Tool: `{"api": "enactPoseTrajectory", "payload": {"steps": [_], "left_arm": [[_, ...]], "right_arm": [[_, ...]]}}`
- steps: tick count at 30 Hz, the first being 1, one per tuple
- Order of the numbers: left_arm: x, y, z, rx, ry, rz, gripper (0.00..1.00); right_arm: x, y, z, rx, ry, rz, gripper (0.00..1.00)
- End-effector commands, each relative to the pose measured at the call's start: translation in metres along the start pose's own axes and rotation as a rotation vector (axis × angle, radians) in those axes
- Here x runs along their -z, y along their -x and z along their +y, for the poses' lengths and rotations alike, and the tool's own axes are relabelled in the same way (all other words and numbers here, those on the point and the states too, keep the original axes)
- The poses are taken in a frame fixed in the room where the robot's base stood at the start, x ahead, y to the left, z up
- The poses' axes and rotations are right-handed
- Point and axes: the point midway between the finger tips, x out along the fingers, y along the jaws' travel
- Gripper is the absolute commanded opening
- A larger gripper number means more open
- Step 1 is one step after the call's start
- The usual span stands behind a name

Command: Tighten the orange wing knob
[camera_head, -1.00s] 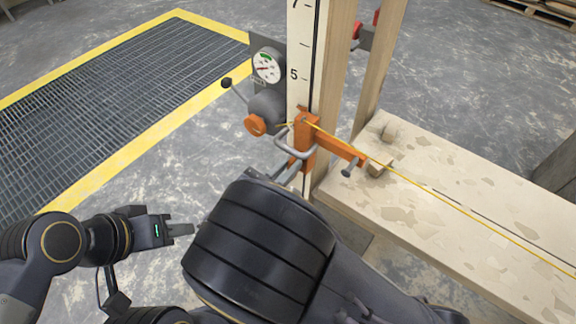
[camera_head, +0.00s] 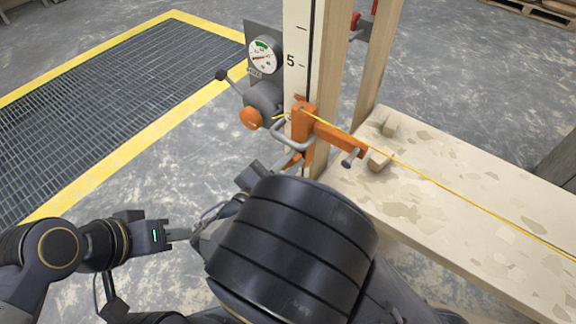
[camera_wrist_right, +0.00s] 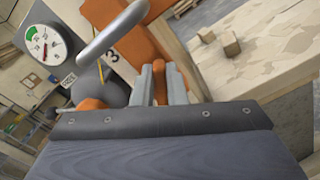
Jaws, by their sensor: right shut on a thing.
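The orange wing knob (camera_wrist_right: 159,78) shows in the right wrist view as a narrow orange piece between the two grey fingers of my right gripper (camera_wrist_right: 161,88), which is shut on it. In the head view its orange shape (camera_head: 294,160) shows low on the orange clamp (camera_head: 304,122), beside the upright board, partly hidden by my right wrist. The clamp has a bent grey handle (camera_head: 290,138) and an arm reaching right with a small grey screw. My left gripper (camera_head: 180,236) is at the lower left, away from the clamp; its jaw opening is unclear.
A round gauge (camera_head: 263,56) and a grey housing with a round orange knob (camera_head: 251,118) and ball-ended lever stand left of the upright numbered board (camera_head: 296,40). A yellow string runs right over a wooden plank (camera_head: 465,185) with small blocks. A yellow-edged floor grate (camera_head: 120,95) lies left.

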Motion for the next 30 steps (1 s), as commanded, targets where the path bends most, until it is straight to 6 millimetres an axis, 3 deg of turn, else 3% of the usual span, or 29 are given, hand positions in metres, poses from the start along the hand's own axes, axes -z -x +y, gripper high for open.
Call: {"api": "enactPoseTrajectory", "payload": {"steps": [18, 30], "left_arm": [[-0.026, -0.052, -0.024, 0.0, 0.0, 0.0, 0.36], [-0.041, -0.081, -0.037, 0.0, 0.0, 0.0, 0.36]], "right_arm": [[0.007, 0.001, -0.009, -0.008, -0.596, 0.006, 0.0], [0.009, 0.001, -0.011, -0.007, -0.903, 0.008, 0.0]]}}
